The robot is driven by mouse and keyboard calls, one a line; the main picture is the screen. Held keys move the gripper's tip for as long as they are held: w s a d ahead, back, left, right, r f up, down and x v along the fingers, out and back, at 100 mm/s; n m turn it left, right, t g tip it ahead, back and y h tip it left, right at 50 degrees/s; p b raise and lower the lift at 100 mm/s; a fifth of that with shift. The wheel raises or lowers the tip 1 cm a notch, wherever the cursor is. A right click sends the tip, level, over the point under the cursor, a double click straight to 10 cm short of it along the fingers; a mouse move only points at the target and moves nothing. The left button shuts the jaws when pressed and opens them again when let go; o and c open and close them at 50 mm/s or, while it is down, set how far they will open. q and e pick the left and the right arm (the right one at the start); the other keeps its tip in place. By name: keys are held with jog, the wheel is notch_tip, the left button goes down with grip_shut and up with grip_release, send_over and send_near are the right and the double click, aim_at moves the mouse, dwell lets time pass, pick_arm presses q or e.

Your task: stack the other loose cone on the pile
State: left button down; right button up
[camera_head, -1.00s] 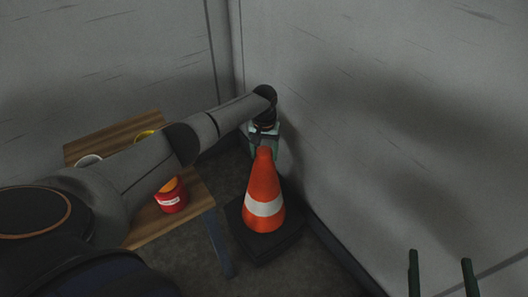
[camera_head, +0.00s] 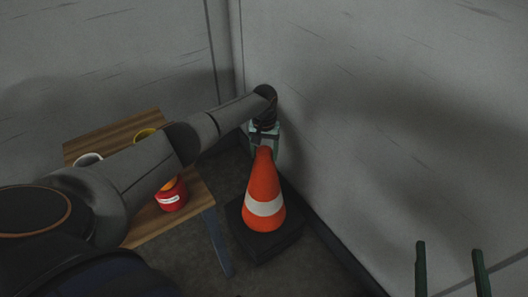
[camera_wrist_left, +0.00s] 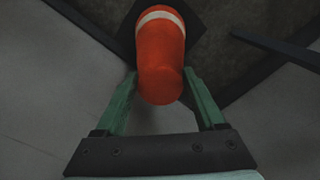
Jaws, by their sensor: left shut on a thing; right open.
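An orange cone (camera_head: 262,190) with a white band and a dark square base stands upright in the corner by the right wall. My left gripper (camera_head: 264,146) is shut on the cone's top. In the left wrist view, the green fingers of the left gripper (camera_wrist_left: 160,73) lie on either side of the orange tip of the cone (camera_wrist_left: 161,50). I cannot tell whether the base rests on the floor or on another cone. No separate second cone or pile shows. My right gripper (camera_head: 449,247) is open and empty at the lower right.
A wooden table (camera_head: 112,132) stands left of the cone, partly behind my left arm. On it are a red can (camera_head: 171,198), a yellow container (camera_head: 146,133) and a white one (camera_head: 88,159). Grey walls (camera_head: 390,110) close in the corner.

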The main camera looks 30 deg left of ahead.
pick_arm(q)
jog(key=shift+w, duration=0.1)
pick_arm(e)
jog(key=shift+f, duration=0.1)
pick_arm(q)
jog(key=shift+c, duration=0.8)
grip_release()
jog(key=shift+o, duration=0.8)
jog(key=shift+s+f, duration=0.15)
jog(key=shift+s, duration=0.05)
notch_tip(320, 180, up, 6)
jog(key=p, duration=0.2)
jog(key=shift+w+p, duration=0.1)
jog(key=shift+p, duration=0.2)
jog(key=shift+r+p, duration=0.3)
jog(key=shift+r, duration=0.5)
jog(key=shift+r+p, duration=0.8)
jog(key=shift+r, duration=1.8)
pick_arm(e)
jog(key=s+f+m+g+h, duration=0.1)
jog(key=s+f+g, duration=0.3)
jog(key=f, duration=0.4)
jog(key=s+f+m+g+h, duration=0.1)
jog(key=s+f+g, duration=0.3)
jog(key=f, duration=0.5)
jog(key=shift+f+m+g, duration=0.2)
jog(key=shift+m+g, duration=0.1)
jog(key=shift+g, duration=0.1)
